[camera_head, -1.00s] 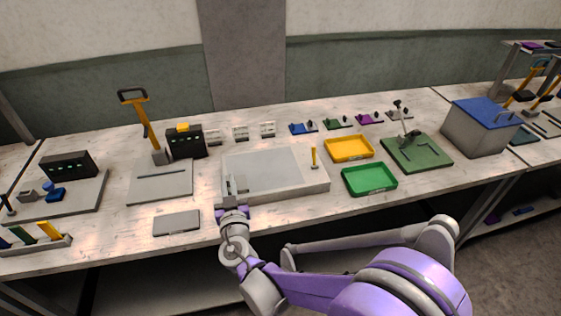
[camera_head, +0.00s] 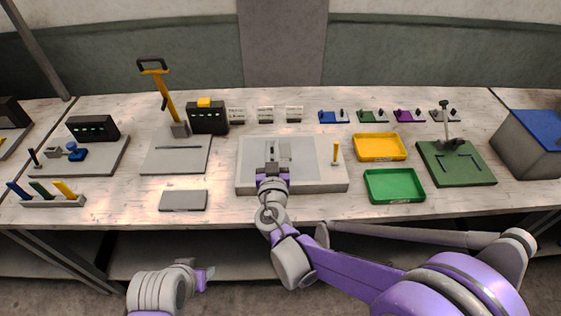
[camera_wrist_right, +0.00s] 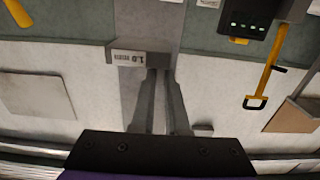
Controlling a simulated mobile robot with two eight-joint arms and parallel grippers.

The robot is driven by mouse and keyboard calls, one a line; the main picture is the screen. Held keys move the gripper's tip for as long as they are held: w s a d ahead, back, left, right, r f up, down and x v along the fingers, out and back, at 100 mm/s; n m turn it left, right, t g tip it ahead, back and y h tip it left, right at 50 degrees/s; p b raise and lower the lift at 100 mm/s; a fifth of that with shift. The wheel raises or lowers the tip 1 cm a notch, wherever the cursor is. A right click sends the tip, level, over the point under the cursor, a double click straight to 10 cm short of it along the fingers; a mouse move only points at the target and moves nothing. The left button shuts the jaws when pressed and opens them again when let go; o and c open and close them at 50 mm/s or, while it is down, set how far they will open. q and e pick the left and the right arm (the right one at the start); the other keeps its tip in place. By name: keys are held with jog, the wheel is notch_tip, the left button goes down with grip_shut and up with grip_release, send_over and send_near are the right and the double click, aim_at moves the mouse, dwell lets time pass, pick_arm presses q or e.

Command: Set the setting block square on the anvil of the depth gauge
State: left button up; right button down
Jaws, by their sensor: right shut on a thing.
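My right gripper (camera_head: 271,158) is above the pale grey tray-like bed (camera_head: 307,184) in the head view. In the right wrist view its two fingers (camera_wrist_right: 164,78) are shut on a small grey block (camera_wrist_right: 121,57) with a white label reading 1.0. I take this as the setting block; it shows as a pale upright piece (camera_head: 285,150) in the head view. Which fixture is the depth gauge is unclear: a grey plate with a post and blue part (camera_head: 70,152) stands left, a green plate with a post (camera_head: 450,165) right. My left gripper (camera_head: 204,277) is low at bottom left, its fingers unclear.
A yellow-handled lever (camera_head: 166,95) and black display box (camera_head: 208,118) stand behind left. Yellow (camera_head: 379,147) and green (camera_head: 394,186) trays lie right. A flat grey plate (camera_head: 183,200) lies near the front edge. Small cards and coloured parts line the back.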

aim_at(272, 159)
notch_tip(272, 159, down, 4)
jog(key=shift+s+a+r+b, duration=0.1)
jog(key=shift+s+b, duration=0.05)
jog(key=shift+b, duration=0.15)
pick_arm(q)
jog(key=shift+s+f+b, duration=0.2)
jog(key=shift+s+f, duration=0.05)
jog(key=shift+f, duration=0.3)
jog(key=shift+s+f+b, duration=0.15)
jog(key=shift+s+f, duration=0.05)
jog(key=shift+f, duration=0.3)
pick_arm(e)
jog(key=shift+f, duration=1.85)
jog(key=shift+f, duration=0.15)
pick_arm(q)
jog(key=shift+f, duration=0.1)
pick_arm(e)
jog(key=c, duration=0.9)
grip_release()
